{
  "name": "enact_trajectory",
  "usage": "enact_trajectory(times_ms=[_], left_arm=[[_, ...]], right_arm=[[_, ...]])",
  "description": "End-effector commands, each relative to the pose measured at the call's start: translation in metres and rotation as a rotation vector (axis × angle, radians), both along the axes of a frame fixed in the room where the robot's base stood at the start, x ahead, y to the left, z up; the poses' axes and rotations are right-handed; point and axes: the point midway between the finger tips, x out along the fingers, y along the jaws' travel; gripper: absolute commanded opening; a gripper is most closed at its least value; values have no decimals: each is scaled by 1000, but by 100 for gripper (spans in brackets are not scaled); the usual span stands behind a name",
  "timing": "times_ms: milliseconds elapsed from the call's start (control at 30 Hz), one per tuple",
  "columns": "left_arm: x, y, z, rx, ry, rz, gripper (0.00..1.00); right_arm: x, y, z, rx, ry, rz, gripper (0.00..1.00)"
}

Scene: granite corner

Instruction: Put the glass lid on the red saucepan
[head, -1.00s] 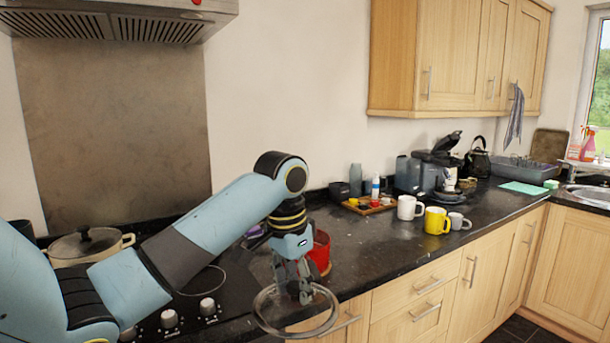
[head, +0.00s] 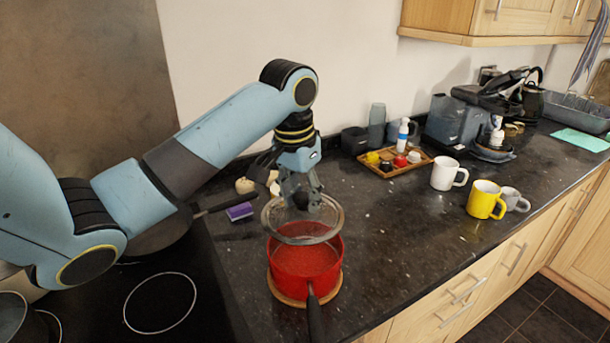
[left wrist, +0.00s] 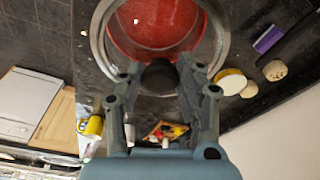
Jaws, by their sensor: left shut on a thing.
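The red saucepan (head: 304,270) stands on a round wooden board on the dark worktop, its black handle towards the front. My left gripper (head: 301,203) is shut on the black knob of the glass lid (head: 326,219). The lid is held above the saucepan, shifted a little towards its back, with the pan's red inside showing below it. In the left wrist view the gripper (left wrist: 160,76) grips the knob, and the lid's rim (left wrist: 222,50) overlaps the red pan. My right gripper is not in view.
A dark hob (head: 150,300) lies to the left, with a dark pan behind my arm. A purple sponge (head: 239,212) lies left of the saucepan. A wooden tray (head: 384,171), a white mug (head: 447,174) and a yellow mug (head: 485,200) stand to the right.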

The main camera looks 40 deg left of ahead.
Motion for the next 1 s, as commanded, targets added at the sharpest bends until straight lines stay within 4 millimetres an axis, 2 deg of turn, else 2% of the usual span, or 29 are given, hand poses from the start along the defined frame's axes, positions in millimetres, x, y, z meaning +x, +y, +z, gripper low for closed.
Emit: enact_trajectory(times_ms=[33, 167, 367, 600, 733, 1000], left_arm=[[0, -1, -2, -2, 0, 0, 0], [0, -1, -12, -2, 1, 0, 0], [0, -1, -35, -2, 1, 1, 0], [0, -1, -58, -2, 0, -1, 0], [0, -1, -63, -1, -2, -1, 0], [0, -1, -64, -1, -2, -1, 0]], right_arm=[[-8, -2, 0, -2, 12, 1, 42], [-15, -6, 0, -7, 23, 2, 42], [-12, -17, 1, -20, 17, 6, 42], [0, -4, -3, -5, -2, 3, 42], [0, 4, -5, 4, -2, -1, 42], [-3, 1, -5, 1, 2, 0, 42]])
